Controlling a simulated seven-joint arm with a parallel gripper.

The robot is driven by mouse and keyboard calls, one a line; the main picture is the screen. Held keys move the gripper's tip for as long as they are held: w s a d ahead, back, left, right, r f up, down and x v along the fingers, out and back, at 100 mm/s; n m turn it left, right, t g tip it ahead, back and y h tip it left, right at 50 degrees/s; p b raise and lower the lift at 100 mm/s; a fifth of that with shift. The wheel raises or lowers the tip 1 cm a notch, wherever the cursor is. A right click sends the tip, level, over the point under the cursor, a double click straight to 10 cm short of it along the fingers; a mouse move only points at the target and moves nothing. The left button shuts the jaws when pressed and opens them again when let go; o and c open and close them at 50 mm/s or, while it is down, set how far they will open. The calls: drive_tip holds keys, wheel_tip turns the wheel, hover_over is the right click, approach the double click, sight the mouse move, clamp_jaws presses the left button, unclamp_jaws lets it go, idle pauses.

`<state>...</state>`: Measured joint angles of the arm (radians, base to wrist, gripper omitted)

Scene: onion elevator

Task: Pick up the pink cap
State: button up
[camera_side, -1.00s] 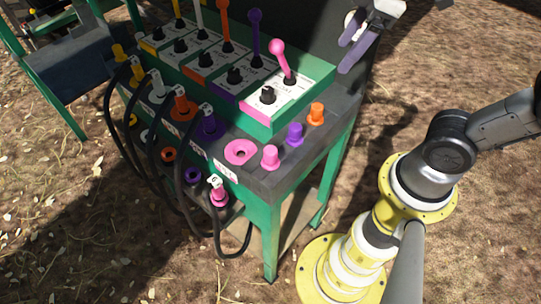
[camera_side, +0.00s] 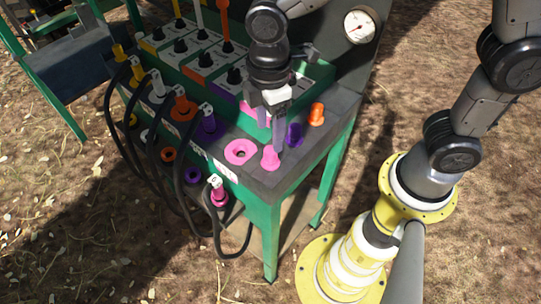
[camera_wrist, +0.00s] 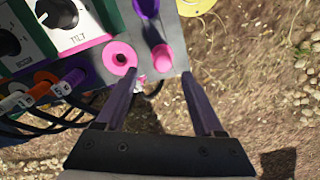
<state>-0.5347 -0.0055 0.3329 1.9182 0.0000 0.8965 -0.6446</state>
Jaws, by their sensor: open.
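The pink cap (camera_side: 270,158) stands upright on the grey bench top near its front right corner. It also shows in the wrist view (camera_wrist: 163,57), ahead of my fingertips and between their lines. My gripper (camera_side: 272,143) points down just above and behind the cap in the side view. In the wrist view my gripper (camera_wrist: 157,75) has its two purple fingers wide apart, with nothing between them. I cannot tell from the frames whether a finger touches the cap.
A pink ring (camera_side: 241,152) lies left of the cap. A purple cap (camera_side: 295,135) and an orange cap (camera_side: 317,114) stand behind it to the right. The lever panel (camera_side: 200,65) rises behind. Black cables (camera_side: 110,120) hang along the front. Dirt ground lies past the bench edge.

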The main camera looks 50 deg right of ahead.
sight(270, 150)
drive_tip(key=shift+s+a+f, duration=0.1)
drive_tip(key=shift+f, duration=1.65)
drive_tip(key=shift+s+f, duration=0.1)
drive_tip(key=shift+f, duration=1.65)
clamp_jaws()
